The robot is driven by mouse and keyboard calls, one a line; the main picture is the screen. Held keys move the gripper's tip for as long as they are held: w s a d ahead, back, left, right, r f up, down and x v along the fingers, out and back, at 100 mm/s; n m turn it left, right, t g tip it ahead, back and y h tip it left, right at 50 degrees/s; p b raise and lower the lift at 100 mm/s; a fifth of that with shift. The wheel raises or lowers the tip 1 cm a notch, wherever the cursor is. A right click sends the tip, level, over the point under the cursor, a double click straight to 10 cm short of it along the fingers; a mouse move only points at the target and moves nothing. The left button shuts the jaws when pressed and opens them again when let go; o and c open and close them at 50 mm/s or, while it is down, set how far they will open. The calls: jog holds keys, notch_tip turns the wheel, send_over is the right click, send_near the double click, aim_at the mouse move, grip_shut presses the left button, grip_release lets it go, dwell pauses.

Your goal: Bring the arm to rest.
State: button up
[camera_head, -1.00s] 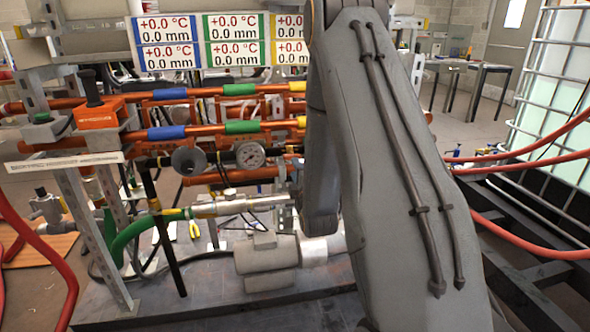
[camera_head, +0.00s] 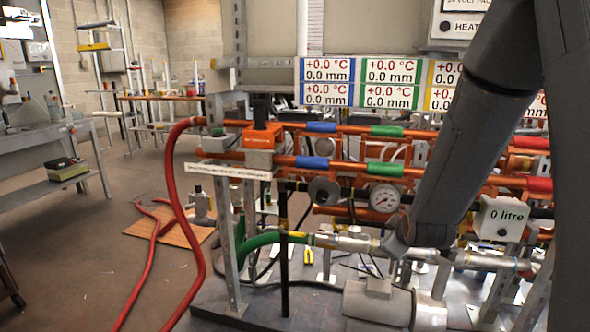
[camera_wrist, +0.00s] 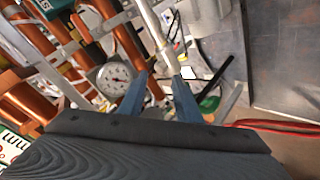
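My grey arm (camera_head: 480,135) reaches down from the upper right of the head view, in front of the pipe rig. My gripper (camera_wrist: 160,80) shows in the wrist view as two blue fingers with a gap between them. It is open, and I see nothing held in it. A silver pipe (camera_wrist: 158,28) and a round gauge (camera_wrist: 114,77) show beyond the fingers. I cannot tell how far they are from the fingertips. The gripper cannot be made out in the head view.
The rig has orange pipes (camera_head: 345,169), a gauge (camera_head: 384,197) and a grey motor (camera_head: 378,302). A red hose (camera_head: 173,190) loops at its left, near a wooden board (camera_head: 180,225). A workbench (camera_head: 40,140) stands at far left. Floor between is mostly clear.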

jog(key=s+a+r+m+g+y, duration=0.1)
jog(key=s+a+r+m+g, duration=0.2)
jog(key=s, duration=0.7)
jog(key=s+a+r+m+g, duration=0.15)
jog(key=s+a+g, duration=0.3)
jog(key=s, duration=0.55)
jog(key=s+a+r+m+g+y, duration=0.1)
jog(key=s+a+m+g, duration=0.3)
jog(key=s, duration=0.7)
jog(key=d+r+t+h+p, duration=0.1)
jog(key=d+r+p, duration=0.3)
jog(key=p, duration=0.9)
notch_tip(320, 180, up, 2)
jog(key=shift+d+r, duration=0.1)
jog(key=shift+d, duration=0.2)
